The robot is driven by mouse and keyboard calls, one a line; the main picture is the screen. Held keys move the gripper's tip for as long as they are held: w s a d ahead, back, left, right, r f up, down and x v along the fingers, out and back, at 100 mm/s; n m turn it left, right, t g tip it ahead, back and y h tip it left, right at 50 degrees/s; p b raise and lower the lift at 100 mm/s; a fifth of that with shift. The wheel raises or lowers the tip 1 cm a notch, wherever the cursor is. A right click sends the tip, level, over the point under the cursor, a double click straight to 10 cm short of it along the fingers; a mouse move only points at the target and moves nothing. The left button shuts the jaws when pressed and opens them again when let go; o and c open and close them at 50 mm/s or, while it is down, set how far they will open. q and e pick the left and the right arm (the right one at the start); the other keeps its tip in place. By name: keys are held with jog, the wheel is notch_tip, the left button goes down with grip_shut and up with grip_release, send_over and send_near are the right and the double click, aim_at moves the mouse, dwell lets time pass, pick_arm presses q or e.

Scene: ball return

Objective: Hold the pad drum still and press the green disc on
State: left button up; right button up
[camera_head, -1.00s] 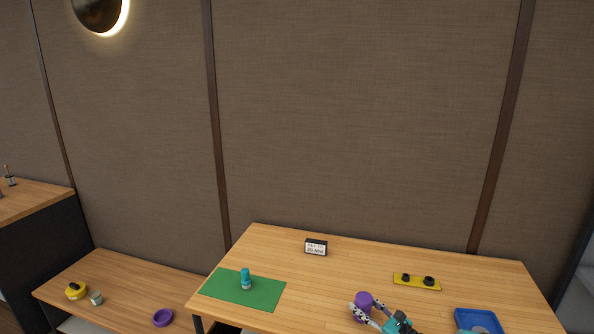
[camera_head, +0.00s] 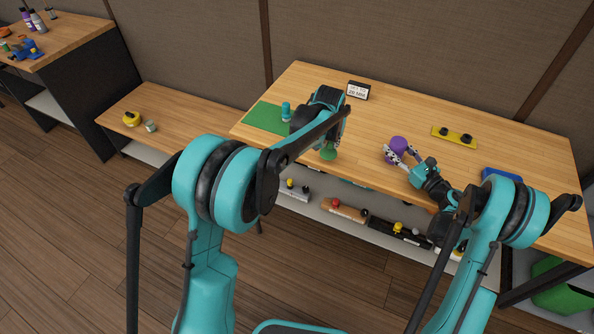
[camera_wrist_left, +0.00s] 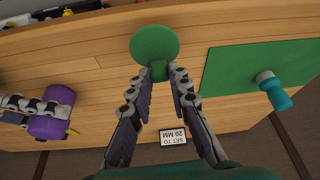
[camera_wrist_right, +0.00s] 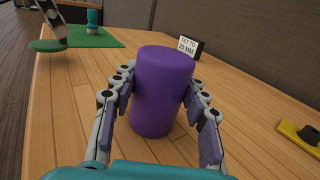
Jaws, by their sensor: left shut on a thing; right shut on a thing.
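The purple pad drum (camera_head: 398,143) stands on the wooden table. My right gripper (camera_head: 404,156) is shut around it; in the right wrist view the drum (camera_wrist_right: 162,95) is upright between the two fingers. The green disc (camera_head: 329,153) hangs from my left gripper (camera_head: 333,142) near the table's front edge, left of the drum. In the left wrist view my left fingertips (camera_wrist_left: 160,74) pinch a short green stem, with the round disc (camera_wrist_left: 154,42) beyond it. The disc is apart from the drum. My left forearm hides part of the table.
A green mat (camera_head: 265,118) with a teal-topped object (camera_head: 286,112) lies left. A sign (camera_head: 358,90) reading "SET TO 20 MM" stands at the back. A yellow plate (camera_head: 454,136) with black knobs and a blue tray (camera_head: 501,175) lie right. A lower shelf (camera_head: 315,200) holds several items.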

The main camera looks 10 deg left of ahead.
pick_arm(q)
jog(key=w+d+r, duration=0.3)
jog(key=d, duration=0.3)
jog(key=w+d+r, duration=0.3)
jog(key=d, duration=0.3)
jog(key=s+d+r+m, duration=0.1)
jog(key=s+d+r, duration=0.1)
jog(key=d+r, duration=0.5)
jog(key=d, duration=0.3)
jog(key=shift+d, duration=0.15)
jog(key=shift+s, duration=0.15)
jog(key=shift+f, duration=3.15)
jog(key=shift+f, duration=0.25)
jog(key=o, duration=0.8)
